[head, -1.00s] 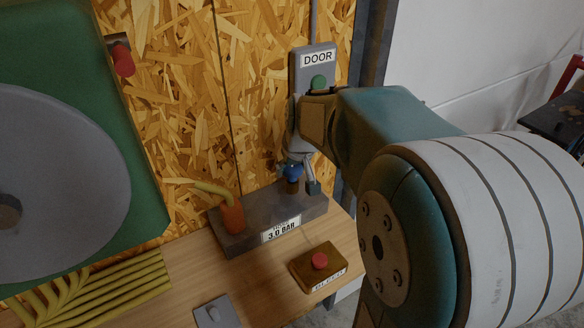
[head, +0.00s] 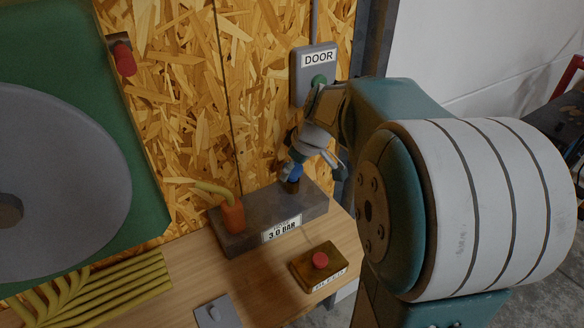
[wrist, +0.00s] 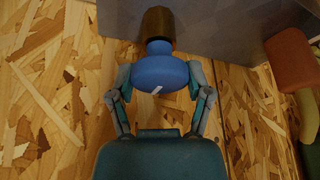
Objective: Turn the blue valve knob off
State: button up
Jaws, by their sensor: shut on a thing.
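The blue valve knob (wrist: 160,74) sits on a brown stem (wrist: 158,28) in the wrist view, with a small white mark on its face. In the head view the knob (head: 296,172) is at the right end of the grey block (head: 262,214), partly hidden by my gripper. My gripper (wrist: 160,88) has one finger on each side of the knob and is shut on it. In the head view my gripper (head: 302,168) reaches the knob from above, tilted. The block carries a label that reads 3.0 BAR (head: 282,229).
An orange fitting with a yellow handle (head: 232,216) stands on the block's left end. A red button box (head: 320,262) is in front, and a grey switch plate (head: 214,312) lies front left. A DOOR panel with a green button (head: 319,62) is on the wall behind. Yellow hoses (head: 100,290) lie left.

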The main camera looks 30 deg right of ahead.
jog(key=shift+s+f, duration=0.1)
jog(key=shift+f, duration=0.1)
jog(key=o, duration=1.1)
jog(key=shift+o, duration=0.2)
jog(key=shift+r, duration=0.1)
jog(key=shift+r, duration=0.1)
jog(key=shift+d+r, duration=0.1)
jog(key=shift+r, duration=0.25)
jog(key=v, duration=1.1)
jog(key=s+a+f+m+h, duration=0.1)
jog(key=s+a+f+m, duration=0.1)
jog(key=s+a, duration=0.5)
jog(key=s+a+f+m+t+h, duration=0.1)
jog(key=s+a+f+m, duration=0.2)
jog(key=s+a+f, duration=0.2)
jog(key=s+a, duration=0.2)
jog(key=s, duration=0.1)
jog(key=shift+a, duration=0.35)
